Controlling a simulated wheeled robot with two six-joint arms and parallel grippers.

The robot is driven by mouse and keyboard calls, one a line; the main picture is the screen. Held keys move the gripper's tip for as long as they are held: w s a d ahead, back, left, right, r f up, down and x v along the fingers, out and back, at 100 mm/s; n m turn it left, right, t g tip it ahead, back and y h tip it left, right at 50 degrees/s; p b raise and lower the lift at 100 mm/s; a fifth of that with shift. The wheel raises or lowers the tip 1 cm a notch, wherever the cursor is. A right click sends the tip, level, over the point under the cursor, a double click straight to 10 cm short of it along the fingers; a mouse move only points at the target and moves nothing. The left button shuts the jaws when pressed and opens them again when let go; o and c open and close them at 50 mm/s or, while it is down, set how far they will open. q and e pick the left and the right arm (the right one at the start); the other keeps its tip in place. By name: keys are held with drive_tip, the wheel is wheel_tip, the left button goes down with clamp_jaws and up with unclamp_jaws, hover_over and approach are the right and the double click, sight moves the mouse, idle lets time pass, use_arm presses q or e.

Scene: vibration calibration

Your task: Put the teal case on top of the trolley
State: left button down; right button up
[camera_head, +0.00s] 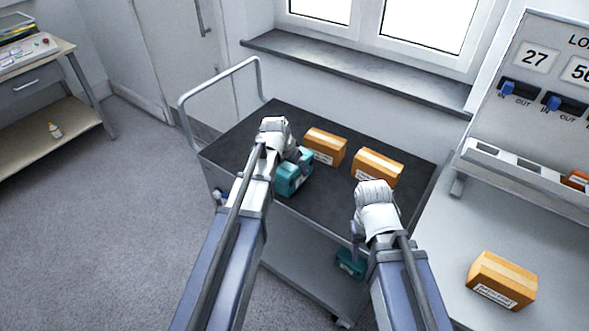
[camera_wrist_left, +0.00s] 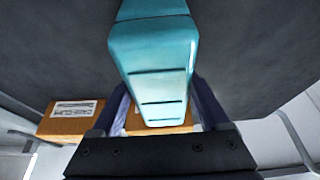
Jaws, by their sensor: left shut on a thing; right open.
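A teal case (camera_head: 293,178) is at the near edge of the black top of the trolley (camera_head: 262,125). My left gripper (camera_head: 303,157) is shut on it. In the left wrist view the teal case (camera_wrist_left: 155,65) sits between the two fingers of my left gripper (camera_wrist_left: 163,105). I cannot tell whether its underside touches the trolley top. A second teal case (camera_head: 350,263) lies on the trolley's lower shelf, partly hidden by my right arm. My right gripper (camera_head: 356,238) is open and empty near the trolley's front edge, above that second case.
Two orange boxes, one left (camera_head: 325,146) and one right (camera_head: 377,167), stand on the trolley top. Another orange box (camera_head: 502,280) sits on the grey bench (camera_head: 450,240) at right. A shelf table (camera_head: 40,130) stands far left. The trolley top's back left is clear.

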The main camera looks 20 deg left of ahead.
use_arm(q)
drive_tip(key=shift+f, duration=0.15)
unclamp_jaws()
drive_tip(key=shift+r, duration=0.2)
drive_tip(key=p+v, duration=1.1)
drive_tip(key=v, duration=0.1)
drive_tip(key=shift+r, duration=0.1)
drive_tip(key=s+d+f+g+y, duration=0.1)
drive_tip(key=s+d+g, duration=0.1)
drive_tip(key=s+d, duration=0.5)
drive_tip(key=s+d+g+y, duration=0.2)
drive_tip(key=s+d, duration=0.6)
drive_tip(key=s, duration=0.4)
drive_tip(key=shift+s+f+g, duration=0.2)
drive_tip(key=shift+f+g, duration=0.15)
drive_tip(key=shift+g, duration=0.05)
